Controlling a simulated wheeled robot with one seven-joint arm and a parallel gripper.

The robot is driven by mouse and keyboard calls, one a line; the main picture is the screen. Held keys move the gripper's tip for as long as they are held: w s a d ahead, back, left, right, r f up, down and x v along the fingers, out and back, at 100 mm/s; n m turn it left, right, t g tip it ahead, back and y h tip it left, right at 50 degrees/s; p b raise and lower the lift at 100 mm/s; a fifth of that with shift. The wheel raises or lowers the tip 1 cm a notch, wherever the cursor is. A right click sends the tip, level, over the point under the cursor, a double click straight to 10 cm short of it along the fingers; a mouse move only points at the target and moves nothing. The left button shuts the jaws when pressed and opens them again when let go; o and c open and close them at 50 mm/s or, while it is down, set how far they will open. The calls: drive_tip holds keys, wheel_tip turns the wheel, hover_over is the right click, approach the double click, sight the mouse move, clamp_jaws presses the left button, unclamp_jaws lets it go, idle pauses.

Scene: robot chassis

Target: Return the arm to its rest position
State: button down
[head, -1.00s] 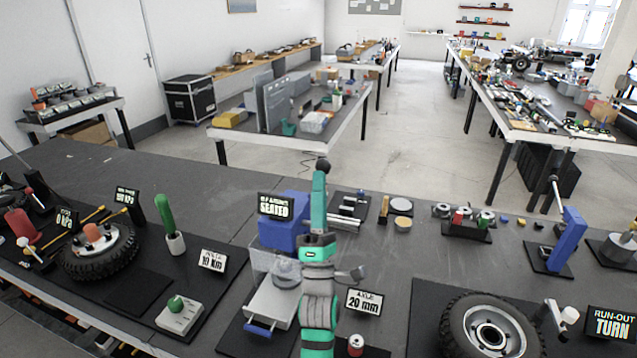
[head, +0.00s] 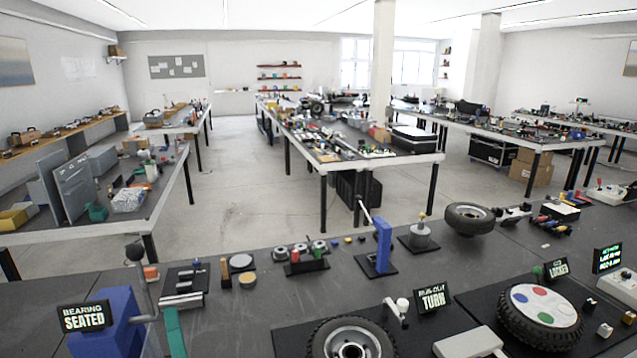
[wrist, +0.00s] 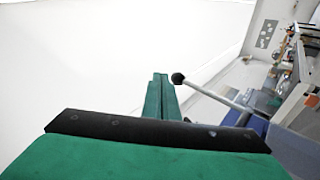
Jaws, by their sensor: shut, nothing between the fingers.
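My gripper (head: 172,314) shows at the bottom left of the head view as a narrow green strip pointing up; the rest of my arm is cut off by the frame. In the wrist view, my gripper's green fingers (wrist: 160,90) are together with nothing between them. A grey lever (head: 145,290) with a black ball knob stands just left of the gripper in the head view. In the wrist view the lever (wrist: 215,97) runs to the right, its knob close beside the fingertips. I cannot tell whether they touch.
A blue press (head: 105,325) with a "BEARING SEATED" sign (head: 84,317) is left of the gripper. The bench also holds a tyre (head: 350,340), a blue stand (head: 383,245) and small parts. Open floor (head: 250,205) lies beyond the bench.

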drive_tip(key=s+d+f+m+g+h, duration=0.1)
drive_tip(key=s+d+f+m+h, duration=0.3)
drive_tip(key=s+d+f+m, duration=0.45)
drive_tip(key=s+d+f+m+g+h, duration=0.25)
drive_tip(key=s+d+f+h, duration=0.2)
drive_tip(key=d+f, duration=0.75)
drive_tip(key=s+d+f+m+g+h, duration=0.1)
drive_tip(key=s+d+f+m, duration=0.1)
drive_tip(key=s+m, duration=0.2)
drive_tip(key=s+d+f+m+g+h, duration=0.1)
drive_tip(key=s+d+f+m+h, duration=0.1)
drive_tip(key=s, duration=0.9)
drive_tip(key=s+d+f+m+g+h, duration=0.1)
drive_tip(key=s+d+f+m+g, duration=0.1)
drive_tip(key=s+m, duration=0.5)
drive_tip(key=shift+s+d+f+h, duration=0.4)
drive_tip(key=shift+d+f, duration=0.5)
drive_tip(key=shift+d, duration=0.2)
